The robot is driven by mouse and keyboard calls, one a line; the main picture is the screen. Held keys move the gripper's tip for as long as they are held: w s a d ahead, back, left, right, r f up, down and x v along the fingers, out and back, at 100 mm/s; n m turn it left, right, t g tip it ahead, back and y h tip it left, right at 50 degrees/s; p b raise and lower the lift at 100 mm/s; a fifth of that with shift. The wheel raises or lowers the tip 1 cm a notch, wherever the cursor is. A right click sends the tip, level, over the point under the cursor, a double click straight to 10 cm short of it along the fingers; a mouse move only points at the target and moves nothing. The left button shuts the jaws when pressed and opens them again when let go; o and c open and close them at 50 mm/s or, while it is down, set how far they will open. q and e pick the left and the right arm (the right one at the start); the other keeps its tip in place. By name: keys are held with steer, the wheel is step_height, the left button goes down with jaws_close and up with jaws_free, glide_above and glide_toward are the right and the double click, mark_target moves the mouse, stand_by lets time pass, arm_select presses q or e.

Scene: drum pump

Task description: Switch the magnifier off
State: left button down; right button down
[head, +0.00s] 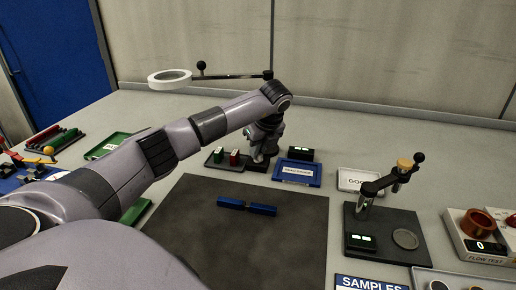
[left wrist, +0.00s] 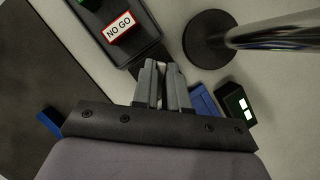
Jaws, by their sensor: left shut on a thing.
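The magnifier's white ring head (head: 169,79) hangs at the upper left on a dark arm with a black ball. I cannot tell if its lamp is lit. In the left wrist view its round black base (left wrist: 205,38) and shiny post (left wrist: 270,35) stand just beyond and right of my fingers. My left gripper (head: 262,150) points down beside that base. Its fingers (left wrist: 162,72) are nearly together, shut on a small pale thing that they mostly hide. I see no switch clearly. My right gripper is out of view.
A dark tray with a green block (head: 217,155) and a red NO GO block (left wrist: 118,28) lies left of my fingers. A blue tray (head: 298,172) and a black display box (left wrist: 238,103) lie to their right.

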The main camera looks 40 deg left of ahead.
arm_select(q)
steer(key=shift+r, duration=0.1)
steer(key=c, duration=1.2)
jaws_free()
steer(key=shift+o, duration=0.2)
steer(key=v, duration=0.7)
steer(key=shift+s, duration=0.1)
